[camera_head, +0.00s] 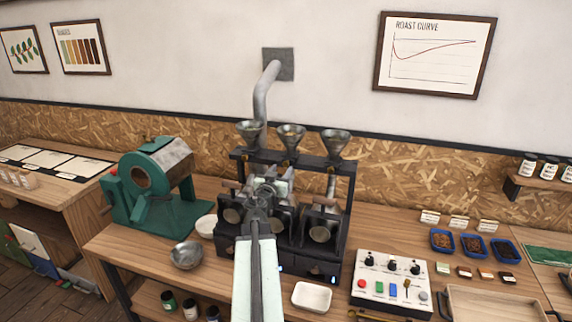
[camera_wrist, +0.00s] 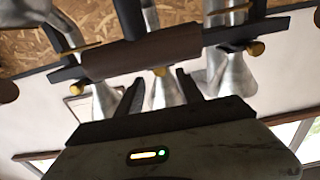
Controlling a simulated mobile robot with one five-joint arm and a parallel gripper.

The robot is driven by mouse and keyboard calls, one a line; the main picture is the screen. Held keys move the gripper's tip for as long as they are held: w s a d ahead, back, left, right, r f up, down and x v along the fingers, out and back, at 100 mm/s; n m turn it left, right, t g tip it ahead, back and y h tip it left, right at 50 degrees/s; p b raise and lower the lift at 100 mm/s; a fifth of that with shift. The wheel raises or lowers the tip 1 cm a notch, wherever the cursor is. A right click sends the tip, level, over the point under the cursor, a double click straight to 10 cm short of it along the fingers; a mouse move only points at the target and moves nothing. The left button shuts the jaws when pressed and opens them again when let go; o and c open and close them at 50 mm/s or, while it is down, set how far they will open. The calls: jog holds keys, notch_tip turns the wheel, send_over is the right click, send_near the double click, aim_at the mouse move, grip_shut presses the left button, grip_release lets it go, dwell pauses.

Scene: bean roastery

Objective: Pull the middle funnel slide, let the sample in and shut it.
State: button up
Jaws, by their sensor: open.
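Three metal funnels stand in a row on top of the dark sample roaster (camera_head: 318,262). The middle funnel (camera_head: 291,132) has pale contents at its mouth. In the wrist view, which looks inverted, the middle funnel (camera_wrist: 165,92) lies between my finger tips, with a small brass knob (camera_wrist: 160,71) of its slide just past them. My gripper (camera_wrist: 159,88) is open with nothing between the fingers touching them visibly. In the head view my gripper (camera_head: 268,180) is in front of the roaster, below the funnels, and my arm hides the roaster's middle part.
The left funnel (camera_head: 249,131) and right funnel (camera_head: 335,142) flank closely, each with a brass knob. A brown cylindrical bar (camera_wrist: 140,55) crosses near my fingers. A green machine (camera_head: 160,190) stands left; a control box (camera_head: 393,280) and white tray (camera_head: 312,296) are at the right.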

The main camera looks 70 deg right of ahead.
aim_at(285, 164)
jog(key=d, duration=0.6)
jog(key=shift+w, duration=0.2)
jog(key=shift+c, duration=0.3)
grip_shut()
jog(key=shift+s+a, duration=0.15)
jog(key=shift+a, duration=1.6)
jog(key=shift+o, duration=0.3)
grip_release()
jog(key=shift+d, duration=0.1)
